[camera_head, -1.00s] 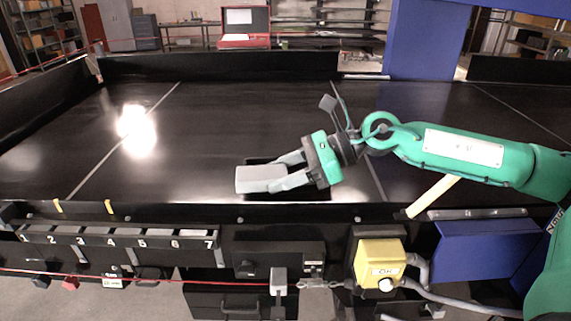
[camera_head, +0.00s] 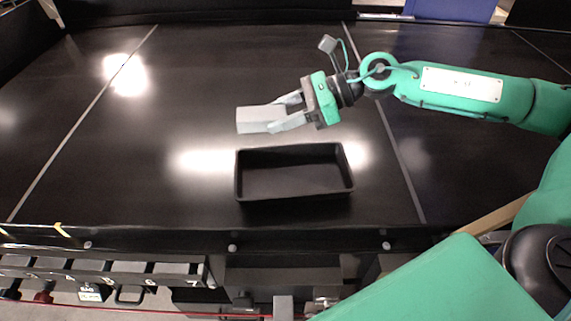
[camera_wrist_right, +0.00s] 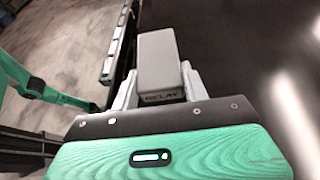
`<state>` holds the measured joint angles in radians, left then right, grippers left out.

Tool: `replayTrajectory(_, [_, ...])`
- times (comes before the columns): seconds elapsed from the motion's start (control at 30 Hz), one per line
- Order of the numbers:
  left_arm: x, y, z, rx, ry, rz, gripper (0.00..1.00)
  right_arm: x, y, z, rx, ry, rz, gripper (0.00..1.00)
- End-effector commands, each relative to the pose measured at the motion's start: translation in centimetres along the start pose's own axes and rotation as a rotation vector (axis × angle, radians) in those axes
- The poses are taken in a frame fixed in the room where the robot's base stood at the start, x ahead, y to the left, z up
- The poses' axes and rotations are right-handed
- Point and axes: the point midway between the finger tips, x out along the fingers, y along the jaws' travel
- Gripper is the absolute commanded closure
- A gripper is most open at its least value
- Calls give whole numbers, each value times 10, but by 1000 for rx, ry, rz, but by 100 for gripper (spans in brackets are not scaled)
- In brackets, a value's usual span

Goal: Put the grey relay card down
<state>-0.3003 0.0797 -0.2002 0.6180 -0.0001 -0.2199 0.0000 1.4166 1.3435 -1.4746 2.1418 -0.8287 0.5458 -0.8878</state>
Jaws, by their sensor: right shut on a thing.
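The grey relay card (camera_head: 258,120) is a pale grey block held between the fingers of my right gripper (camera_head: 286,115). In the head view it appears just beyond the black tray, over the dark belt; its exact height is hard to tell. The black tray (camera_head: 297,194) is an open, empty rectangle on the belt. My left gripper is not in view.
The black conveyor belt (camera_head: 190,100) is wide and mostly clear, with light seam lines and bright reflections. A row of numbered slots (camera_head: 130,268) runs along the front edge at the lower left. A wooden handle (camera_head: 492,219) lies at the right front.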

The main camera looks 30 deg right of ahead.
Motion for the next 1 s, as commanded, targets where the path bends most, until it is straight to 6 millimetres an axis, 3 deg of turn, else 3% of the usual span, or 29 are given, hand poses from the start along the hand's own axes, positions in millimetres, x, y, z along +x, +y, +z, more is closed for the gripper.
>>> replayTrajectory(0.1, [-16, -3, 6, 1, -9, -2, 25, 11, 1, -27, 9, 4, 3, 79])
replayTrajectory(0.4, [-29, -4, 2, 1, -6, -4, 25, 40, 0, -95, 8, 2, 2, 79])
replayTrajectory(0.6, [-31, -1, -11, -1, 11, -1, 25, 49, 0, -118, 3, 1, 0, 79])
replayTrajectory(1.0, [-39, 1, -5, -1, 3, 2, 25, 64, 0, -153, 2, 0, 0, 79])
